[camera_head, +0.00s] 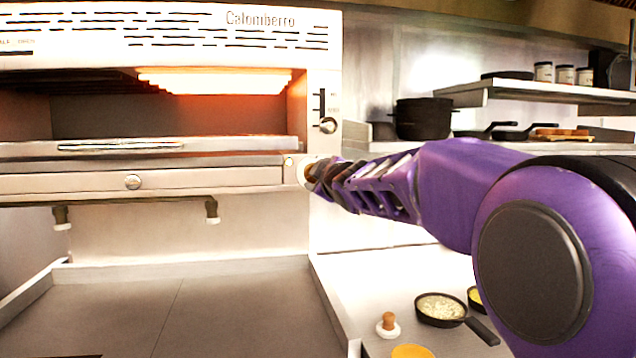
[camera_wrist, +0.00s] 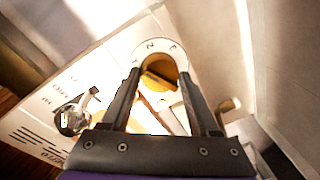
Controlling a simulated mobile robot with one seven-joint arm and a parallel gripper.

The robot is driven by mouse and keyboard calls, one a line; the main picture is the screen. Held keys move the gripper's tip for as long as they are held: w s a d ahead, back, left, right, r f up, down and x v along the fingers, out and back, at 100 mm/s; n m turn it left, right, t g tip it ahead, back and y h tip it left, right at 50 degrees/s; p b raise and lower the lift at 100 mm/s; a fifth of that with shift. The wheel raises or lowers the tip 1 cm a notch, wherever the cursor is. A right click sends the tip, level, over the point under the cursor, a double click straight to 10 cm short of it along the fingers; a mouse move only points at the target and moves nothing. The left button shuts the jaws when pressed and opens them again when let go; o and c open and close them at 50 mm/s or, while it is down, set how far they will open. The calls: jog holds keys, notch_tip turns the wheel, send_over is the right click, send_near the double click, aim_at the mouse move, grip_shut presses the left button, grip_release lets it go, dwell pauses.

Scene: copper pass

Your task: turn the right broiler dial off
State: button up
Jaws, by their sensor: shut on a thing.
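The broiler (camera_head: 150,178) stands at the left, with an orange glow (camera_head: 215,82) inside its right half. My gripper (camera_head: 312,172) reaches to the lower right of its front panel. In the wrist view my gripper (camera_wrist: 160,85) has its two fingers on either side of a round brass-coloured dial (camera_wrist: 160,72) and is shut on it. In the head view the gripper mostly hides this dial. A silver knob with a lever (camera_wrist: 72,118) is on the same panel; it also shows above the gripper in the head view (camera_head: 327,125).
A black pot (camera_head: 423,118) and pans (camera_head: 515,132) sit on the right shelf. The grey surface (camera_head: 170,305) below the broiler is clear.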

jog(key=n, duration=0.3)
jog(key=n+h, duration=0.1)
jog(key=n, duration=0.3)
jog(key=n+b, duration=0.1)
jog(key=n, duration=0.3)
jog(key=shift+a+r+h, duration=0.15)
jog(key=shift+r+h, duration=0.15)
dwell(0.5)
jog(key=o, duration=1.1)
jog(key=shift+o, duration=1.2)
jog(key=shift+f, duration=0.15)
jog(key=shift+s, duration=0.1)
